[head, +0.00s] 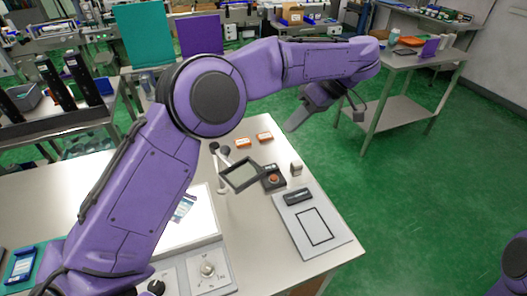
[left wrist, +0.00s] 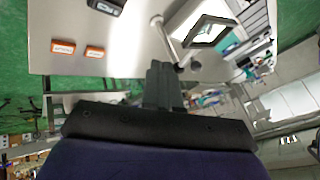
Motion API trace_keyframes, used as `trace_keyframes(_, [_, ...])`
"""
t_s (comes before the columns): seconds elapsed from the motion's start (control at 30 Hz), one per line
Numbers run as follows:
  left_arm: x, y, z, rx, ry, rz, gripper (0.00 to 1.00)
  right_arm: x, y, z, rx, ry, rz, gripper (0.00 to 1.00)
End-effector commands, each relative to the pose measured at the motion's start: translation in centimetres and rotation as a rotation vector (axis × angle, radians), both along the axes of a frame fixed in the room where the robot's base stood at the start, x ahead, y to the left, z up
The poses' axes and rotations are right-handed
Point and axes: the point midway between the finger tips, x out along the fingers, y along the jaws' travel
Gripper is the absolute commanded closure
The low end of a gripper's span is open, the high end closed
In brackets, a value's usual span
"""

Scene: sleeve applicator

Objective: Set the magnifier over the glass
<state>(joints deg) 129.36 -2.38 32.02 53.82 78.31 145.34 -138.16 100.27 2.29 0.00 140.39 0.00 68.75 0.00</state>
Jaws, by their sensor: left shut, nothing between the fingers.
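The magnifier (head: 241,174) is a dark square frame with a clear lens on a pale jointed arm. It stands over the table to the right of a bright lit panel (head: 195,228); it also shows in the left wrist view (left wrist: 211,31). I cannot tell for sure which thing is the glass; a light plate with a black rectangle outline (head: 312,228) lies at the table's right, apart from the magnifier. My left gripper (head: 297,120) is shut and empty, beyond the table's far right edge. Its fingers show in the left wrist view (left wrist: 160,75). My right gripper is out of view.
Orange boxes (head: 243,143) and a dark device with an orange knob (head: 273,178) are near the magnifier. A dial box (head: 209,270) sits at the front. A side table (head: 400,118) stands far right. Green floor between is clear.

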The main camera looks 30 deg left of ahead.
Motion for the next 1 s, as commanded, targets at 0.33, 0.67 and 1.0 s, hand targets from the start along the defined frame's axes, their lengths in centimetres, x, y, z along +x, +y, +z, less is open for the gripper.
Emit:
trace_keyframes(0.33, [-2.3,3.8,-6.3,-0.002,0.002,-0.003,1.00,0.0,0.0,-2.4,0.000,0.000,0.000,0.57])
trace_keyframes(0.67, [-5.9,5.5,-6.5,-0.001,-0.002,-0.003,1.00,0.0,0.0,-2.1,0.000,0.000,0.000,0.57])
trace_keyframes(1.0, [-6.1,5.6,-6.6,0.000,-0.002,-0.003,1.00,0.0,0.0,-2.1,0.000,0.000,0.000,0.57])
